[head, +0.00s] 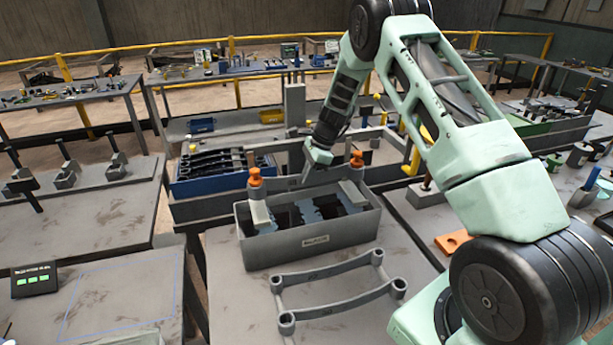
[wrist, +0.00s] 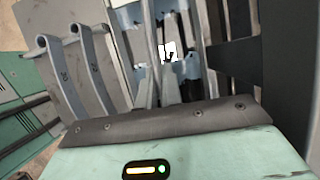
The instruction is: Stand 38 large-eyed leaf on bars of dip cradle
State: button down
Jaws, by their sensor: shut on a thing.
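My gripper (head: 305,178) is over the back part of a grey open tank (head: 318,243) with dark and pale-blue patches inside. Its fingers (wrist: 158,92) point down among thin grey bars in the wrist view. The held leaf is mostly hidden, and I cannot make out its eyes or whether it touches the bars. Two orange-topped posts (head: 255,178) stand at the tank's ends, seemingly the dip cradle's handles. A grey frame (head: 335,305) of two curved bars with round eyes lies in front. Two eye-ended grey strips (wrist: 65,80) show at left in the wrist view.
A blue crate (head: 222,183) with several dark leaves stands behind the tank at left. A small display (head: 33,281) sits on the left bench, with an outlined bare area beside it. An orange block (head: 453,241) lies on the right bench.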

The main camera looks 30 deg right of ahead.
aim_at(309, 185)
jog(key=shift+w+r, duration=0.2)
dwell(0.3)
jog(key=shift+f, duration=0.25)
jog(key=shift+f+b, duration=1.55)
jog(key=shift+f, duration=0.75)
jog(key=shift+f+b, duration=0.3)
jog(key=shift+f, duration=0.15)
jog(key=c, duration=1.5)
grip_release()
jog(key=shift+o, duration=1.2)
jog(key=shift+s+f, duration=0.15)
jog(key=shift+f, duration=0.05)
jog(key=shift+o, duration=1.2)
